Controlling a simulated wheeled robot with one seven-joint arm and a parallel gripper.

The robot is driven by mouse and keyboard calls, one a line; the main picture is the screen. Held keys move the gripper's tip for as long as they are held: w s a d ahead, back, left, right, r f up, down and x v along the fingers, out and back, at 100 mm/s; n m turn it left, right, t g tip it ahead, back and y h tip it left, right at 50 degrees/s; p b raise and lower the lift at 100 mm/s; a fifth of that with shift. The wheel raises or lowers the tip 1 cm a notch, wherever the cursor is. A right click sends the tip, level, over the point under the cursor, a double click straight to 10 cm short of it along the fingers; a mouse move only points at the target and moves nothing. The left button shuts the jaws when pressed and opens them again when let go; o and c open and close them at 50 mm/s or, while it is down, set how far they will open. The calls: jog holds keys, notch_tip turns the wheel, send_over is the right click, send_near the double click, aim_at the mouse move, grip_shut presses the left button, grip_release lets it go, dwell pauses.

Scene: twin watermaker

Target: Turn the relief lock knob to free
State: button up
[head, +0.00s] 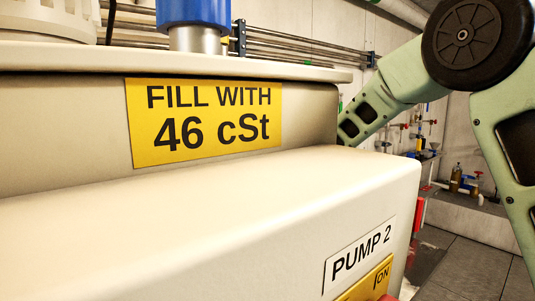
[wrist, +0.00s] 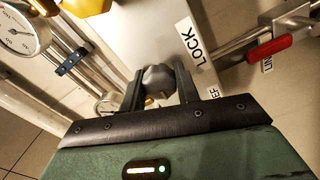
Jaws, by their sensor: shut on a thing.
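In the wrist view, my gripper (wrist: 158,78) is shut on a dark grey faceted knob (wrist: 157,76), with one finger on each side of it. The knob sits on a pale grey block or panel. A white label reading LOCK (wrist: 191,43) lies to the right of the knob. A second white label (wrist: 213,92) below it is mostly hidden by my gripper, with only a letter or so showing. The knob's pointer or mark cannot be made out. The head view shows neither the knob nor my gripper.
In the wrist view, a red lever handle (wrist: 270,48) on a pipe is at right, and a dial gauge (wrist: 22,30) is at upper left. A blue clamp (wrist: 71,62) holds thin pipes. In the head view, a cream PUMP 2 housing (head: 210,205) fills the foreground.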

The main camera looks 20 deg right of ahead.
jog(key=shift+n+b, duration=0.5)
jog(key=o, duration=1)
jog(key=shift+c, duration=0.2)
jog(key=b+v, duration=0.2)
jog(key=v, duration=1.5)
jog(key=shift+s, duration=0.2)
jog(key=shift+d, duration=0.15)
